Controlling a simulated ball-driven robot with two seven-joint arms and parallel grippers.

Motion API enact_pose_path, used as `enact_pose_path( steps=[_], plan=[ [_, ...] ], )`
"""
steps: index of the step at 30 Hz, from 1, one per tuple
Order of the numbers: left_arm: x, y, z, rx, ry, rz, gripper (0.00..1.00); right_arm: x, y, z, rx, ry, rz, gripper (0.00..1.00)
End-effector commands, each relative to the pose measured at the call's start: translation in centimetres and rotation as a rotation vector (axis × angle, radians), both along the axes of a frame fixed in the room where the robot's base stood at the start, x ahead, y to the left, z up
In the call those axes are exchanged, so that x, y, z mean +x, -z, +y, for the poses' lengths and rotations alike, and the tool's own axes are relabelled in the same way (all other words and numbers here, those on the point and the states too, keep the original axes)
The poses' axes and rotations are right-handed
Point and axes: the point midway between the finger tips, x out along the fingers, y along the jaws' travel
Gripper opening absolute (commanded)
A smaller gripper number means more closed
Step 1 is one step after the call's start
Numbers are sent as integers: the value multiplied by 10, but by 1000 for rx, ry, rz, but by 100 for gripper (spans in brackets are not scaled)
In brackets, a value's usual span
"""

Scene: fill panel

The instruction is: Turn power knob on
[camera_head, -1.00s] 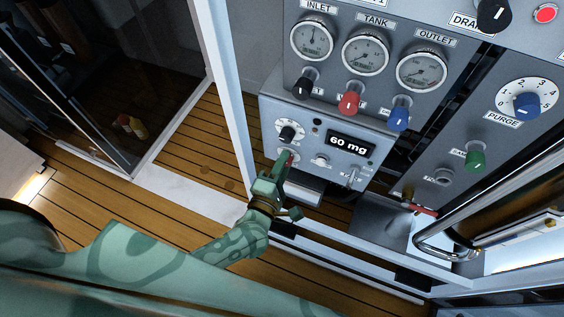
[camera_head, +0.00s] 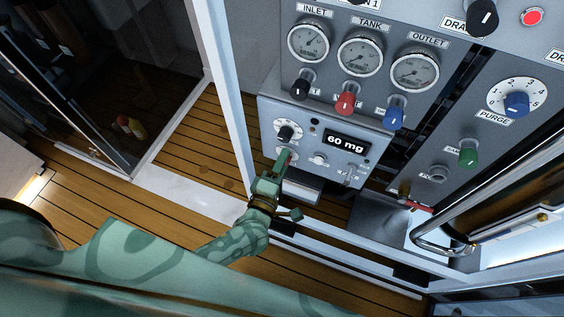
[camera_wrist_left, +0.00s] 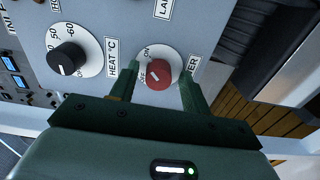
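The red power knob (camera_wrist_left: 159,75) sits on a white dial marked ON and OFF in the left wrist view, with its white mark toward OFF. In the head view only a small bit of red (camera_head: 290,156) shows by the fingers, at the lower left of the panel box. My left gripper (camera_head: 284,162) is at that box. In the left wrist view its two green fingers (camera_wrist_left: 157,88) are apart, one on each side of the knob, with a gap visible to each side. Whether the tips touch the panel is unclear. My right gripper is not in view.
A black heat knob (camera_wrist_left: 68,58) lies beside the power knob. The box carries a 60 mg display (camera_head: 346,143) and small switches. Gauges and coloured knobs are above, and a purge knob (camera_head: 517,104) is at right. A white frame post (camera_head: 229,90) stands left of the box.

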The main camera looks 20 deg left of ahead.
Motion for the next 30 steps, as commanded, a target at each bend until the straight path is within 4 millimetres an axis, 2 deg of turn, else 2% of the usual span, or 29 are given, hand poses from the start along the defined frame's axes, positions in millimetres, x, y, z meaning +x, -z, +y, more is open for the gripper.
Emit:
enact_pose_path(
  steps=[8, 13, 17, 24, 30],
  plan=[
    [0, -1, 0, -2, -1, -2, 50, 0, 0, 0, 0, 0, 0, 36],
    [-15, -1, 1, -1, -2, 0, 50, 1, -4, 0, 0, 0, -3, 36],
    [-44, -2, 2, -1, 0, 1, 50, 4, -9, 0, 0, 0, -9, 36],
    [-110, -2, 4, 0, 1, 1, 50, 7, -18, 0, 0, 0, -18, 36],
    [-149, -1, 5, -1, 0, 0, 50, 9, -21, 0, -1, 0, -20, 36]
  ],
)
